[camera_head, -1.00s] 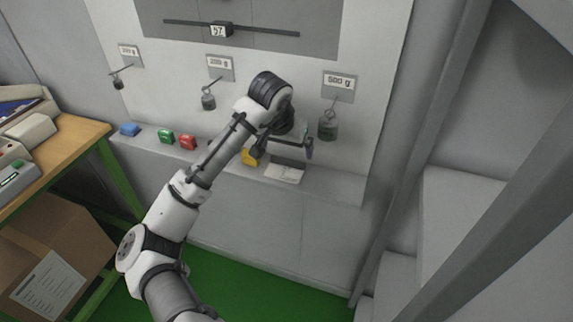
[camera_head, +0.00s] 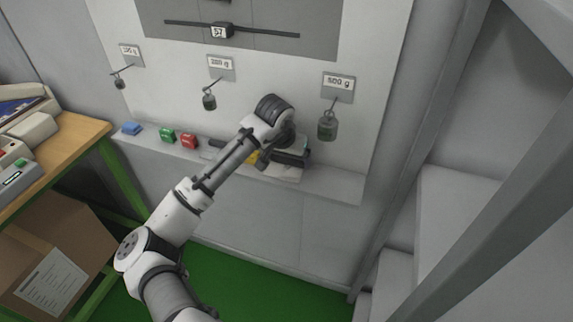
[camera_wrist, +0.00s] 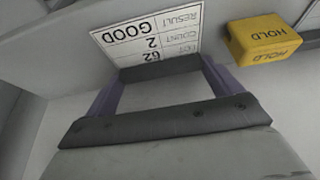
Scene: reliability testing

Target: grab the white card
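The white card (camera_wrist: 150,32) lies on the ledge in the wrist view, with its print upside down; "GOOD", "RESULT" and "COUNT 2" can be read. A dark grey strip (camera_wrist: 147,71) runs along its near edge. My gripper (camera_wrist: 160,74) is open, its two purple fingers spread either side of that strip, with nothing seen gripped between them. Whether the fingers touch the strip or card I cannot tell. In the head view my gripper (camera_head: 290,158) is low over the ledge and hides most of the card.
A yellow HOLD block (camera_wrist: 262,38) sits close to the right of the card in the wrist view. A 500 g weight (camera_head: 327,126) hangs above, right of my gripper.

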